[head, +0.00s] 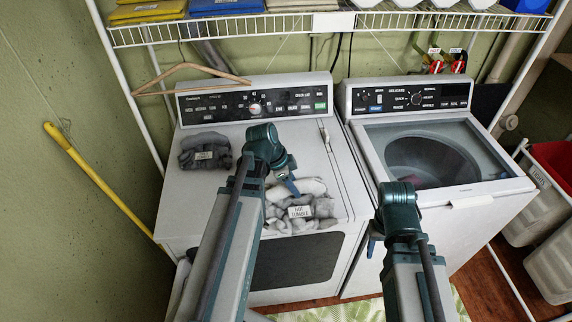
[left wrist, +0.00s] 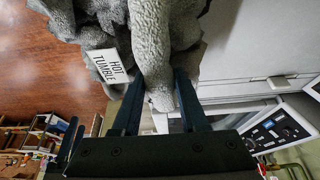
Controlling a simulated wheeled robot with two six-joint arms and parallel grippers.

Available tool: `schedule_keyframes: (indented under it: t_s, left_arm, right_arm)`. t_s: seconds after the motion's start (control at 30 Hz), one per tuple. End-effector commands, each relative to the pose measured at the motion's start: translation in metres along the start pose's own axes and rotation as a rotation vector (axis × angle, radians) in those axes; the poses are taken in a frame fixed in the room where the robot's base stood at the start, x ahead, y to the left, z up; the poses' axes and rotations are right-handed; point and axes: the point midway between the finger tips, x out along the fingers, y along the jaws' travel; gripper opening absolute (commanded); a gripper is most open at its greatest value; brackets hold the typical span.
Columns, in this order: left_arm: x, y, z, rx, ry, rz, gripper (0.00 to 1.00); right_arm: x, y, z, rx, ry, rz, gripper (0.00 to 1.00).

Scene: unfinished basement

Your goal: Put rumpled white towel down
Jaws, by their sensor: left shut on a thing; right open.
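The rumpled white towel (head: 312,186) is at the front right of the dryer top, at the back edge of a grey towel pile (head: 296,222) labelled "HOT TUMBLE". My left gripper (head: 291,187) is shut on the white towel. In the left wrist view the white towel (left wrist: 165,40) is pinched between the two fingers (left wrist: 160,88), with the labelled grey pile (left wrist: 85,25) beside it. I cannot tell whether the white towel rests on the pile or hangs just above it. My right gripper (head: 373,241) is open and empty in front of the washer, partly hidden by my arm.
A dark grey towel bundle (head: 205,152) lies at the back left of the dryer top (head: 190,205). A lint tool (head: 328,145) lies along the right side. The washer (head: 455,200) stands to the right, its lid glass showing the drum. A wooden hanger (head: 185,75) hangs above the dryer.

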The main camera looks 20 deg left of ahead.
Motion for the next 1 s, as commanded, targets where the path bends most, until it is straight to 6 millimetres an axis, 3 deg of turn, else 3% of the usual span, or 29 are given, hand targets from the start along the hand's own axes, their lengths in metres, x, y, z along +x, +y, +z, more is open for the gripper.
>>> schedule_keyframes:
  t_s: [0.03,0.4,0.7,0.83,1.0]
  left_arm:
    - [0.003,-0.018,-0.002,-0.001,0.0,0.0,0.0]
    - [0.016,-0.107,-0.011,-0.001,0.001,0.0,0.0]
    - [0.017,-0.119,-0.012,0.0,0.001,0.0,0.0]
    - [0.019,-0.133,-0.013,0.0,0.001,0.0,0.0]
    - [0.045,-0.129,-0.002,0.0,0.001,0.0,0.0]
  right_arm:
    - [0.002,0.0,0.0,0.0,0.0,0.0,0.5]
    - [0.011,-0.001,-0.001,0.0,0.0,0.0,0.5]
    - [0.011,-0.001,-0.001,0.0,0.0,0.0,0.5]
    - [0.013,-0.001,-0.001,0.0,0.0,0.0,0.5]
    - [0.041,-0.004,-0.003,0.001,0.0,0.0,0.5]
